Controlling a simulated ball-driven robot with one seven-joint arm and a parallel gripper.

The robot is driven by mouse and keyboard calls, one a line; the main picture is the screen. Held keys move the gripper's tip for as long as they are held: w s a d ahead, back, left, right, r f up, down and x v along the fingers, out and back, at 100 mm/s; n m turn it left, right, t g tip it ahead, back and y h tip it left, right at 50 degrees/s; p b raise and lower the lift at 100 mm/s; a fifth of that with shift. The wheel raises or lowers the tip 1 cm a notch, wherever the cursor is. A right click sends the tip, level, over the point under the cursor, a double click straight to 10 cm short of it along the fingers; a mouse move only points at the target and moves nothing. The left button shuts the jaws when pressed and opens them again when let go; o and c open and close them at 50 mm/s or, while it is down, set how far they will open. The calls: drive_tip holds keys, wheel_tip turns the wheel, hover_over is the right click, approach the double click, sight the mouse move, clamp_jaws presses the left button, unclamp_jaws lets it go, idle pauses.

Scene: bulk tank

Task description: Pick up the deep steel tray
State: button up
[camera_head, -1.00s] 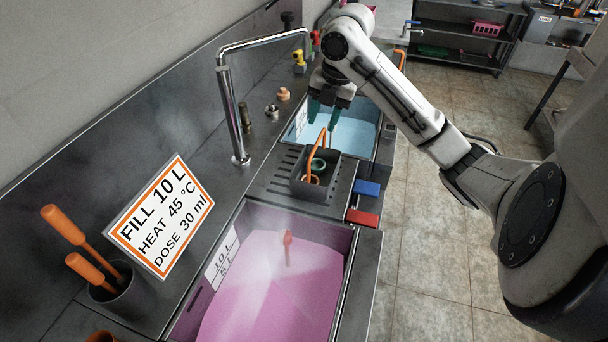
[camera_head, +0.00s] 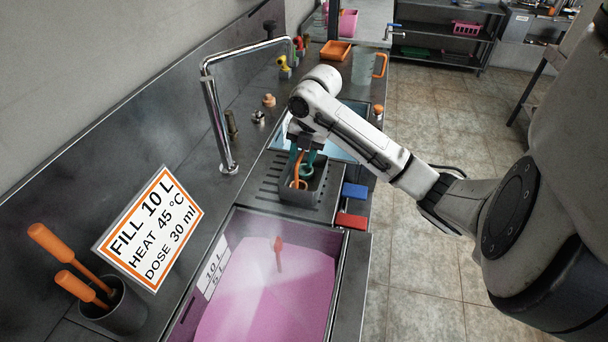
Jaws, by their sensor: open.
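A dark grey, deep, box-shaped container (camera_head: 303,194) stands on the ribbed drainboard between the two basins. It may be the deep steel tray; I cannot tell for sure. Orange-handled things and a greenish ring show inside it. My gripper (camera_head: 306,164) points down with its teal fingers at the container's top, open. The fingers overlap the orange handle (camera_head: 297,170) in the picture; I cannot tell whether they touch it. My wrist and fingers hide part of the container's far side.
The near basin (camera_head: 342,270) holds pink liquid and an orange-red tool. The far basin (camera_head: 345,150) is light blue, partly hidden by my arm. A tall chrome faucet (camera_head: 212,110) and a sign (camera_head: 150,230) stand left. Blue (camera_head: 354,191) and red (camera_head: 351,220) blocks sit right of the drainboard.

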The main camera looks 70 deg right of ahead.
clamp_jaws()
idle(0.3)
idle(0.4)
